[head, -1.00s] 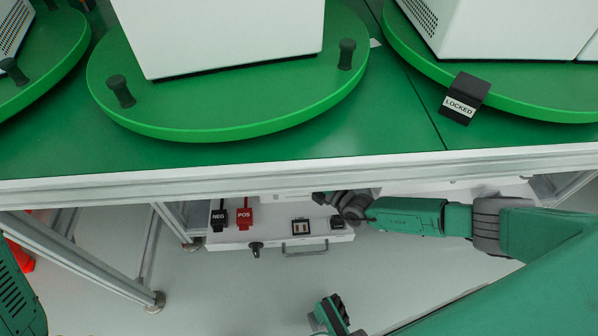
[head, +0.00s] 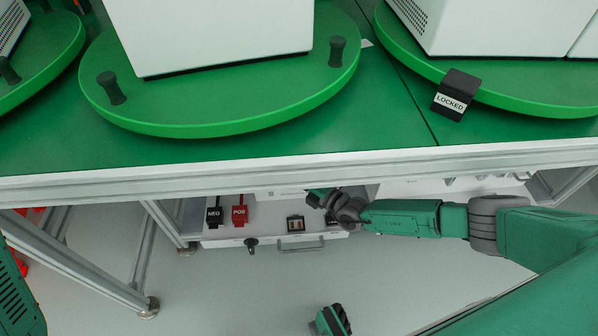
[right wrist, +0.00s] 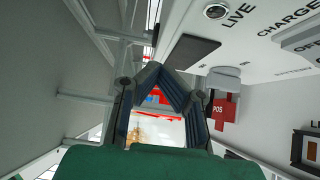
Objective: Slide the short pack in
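A white pack (head: 220,242) sits under the table edge, its front part showing. It has a black NEG plug (head: 214,212), a red POS plug (head: 239,211), a small framed window, a black knob and a grey handle (head: 300,248). In the right wrist view the POS plug (right wrist: 222,110) and LIVE and CHARGE lettering show. My right gripper (head: 316,197) is over the pack's right end, below the table edge. In the right wrist view its fingertips (right wrist: 162,72) meet with nothing seen between them. A green and dark part at the bottom middle may be my left gripper (head: 331,321); its fingers are unclear.
The table's pale front rail (head: 200,184) runs above the pack. Green turntables (head: 220,118) carry white housings; the right one bears a black LOCKED tag (head: 456,95). Metal legs (head: 98,274) stand at left. The floor (head: 230,290) in front of the pack is clear.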

